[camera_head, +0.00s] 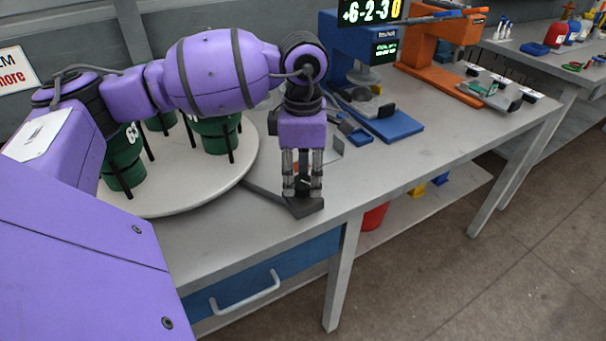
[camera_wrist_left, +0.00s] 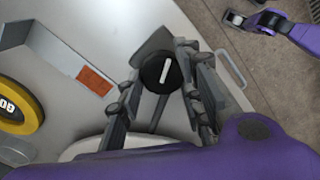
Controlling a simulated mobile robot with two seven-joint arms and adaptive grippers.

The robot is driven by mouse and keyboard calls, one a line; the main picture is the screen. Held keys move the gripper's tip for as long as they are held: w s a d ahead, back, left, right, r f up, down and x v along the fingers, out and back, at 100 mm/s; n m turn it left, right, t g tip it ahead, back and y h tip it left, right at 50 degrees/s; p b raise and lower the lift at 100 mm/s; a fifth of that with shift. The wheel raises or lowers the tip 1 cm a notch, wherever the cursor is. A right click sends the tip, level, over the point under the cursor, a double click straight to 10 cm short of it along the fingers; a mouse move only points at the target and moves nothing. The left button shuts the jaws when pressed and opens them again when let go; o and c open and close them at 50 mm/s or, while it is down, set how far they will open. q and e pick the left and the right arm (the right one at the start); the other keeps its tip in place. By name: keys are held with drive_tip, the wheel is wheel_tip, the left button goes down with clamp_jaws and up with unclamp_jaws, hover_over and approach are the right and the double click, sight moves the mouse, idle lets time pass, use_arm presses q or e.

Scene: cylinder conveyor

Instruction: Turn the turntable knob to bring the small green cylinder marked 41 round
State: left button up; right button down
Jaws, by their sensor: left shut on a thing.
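My left gripper (camera_head: 302,187) points straight down at the table's front edge, shut on the black turntable knob (camera_wrist_left: 158,72). The knob has a white line on top and sits between the fingers in the left wrist view. The round pale turntable (camera_head: 222,178) is left of the gripper. Green cylinders stand on it among black posts: one marked 63 (camera_head: 123,160) and a larger one (camera_head: 216,135). My left arm hides much of the turntable, and I see no 41. My right gripper (camera_wrist_left: 240,18) shows small over the floor; its jaws are unclear.
A blue press (camera_head: 375,45) and an orange press (camera_head: 440,60) stand farther along the table. A blue drawer with a handle (camera_head: 245,295) is below the gripper. A round yellow and black thing (camera_wrist_left: 20,106) lies on the table in the left wrist view. Floor is clear at right.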

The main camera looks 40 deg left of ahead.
use_arm(q)
drive_tip(key=shift+w+a+r+n, duration=0.1)
drive_tip(key=shift+a+n, duration=0.05)
drive_tip(key=shift+n, duration=1.2)
drive_tip(key=shift+w+a+r+n, duration=0.1)
drive_tip(key=shift+n, duration=1.25)
drive_tip(key=shift+s+a+f+n+p, duration=0.1)
drive_tip(key=shift+s+n+p, duration=0.05)
drive_tip(key=shift+n, duration=0.95)
drive_tip(key=shift+s+f+n+p, duration=0.1)
drive_tip(key=shift+s+n+p, duration=0.05)
drive_tip(key=shift+n, duration=0.95)
idle(2.5)
drive_tip(key=o, duration=1.1)
drive_tip(key=shift+a, duration=0.1)
drive_tip(key=shift+c, duration=0.2)
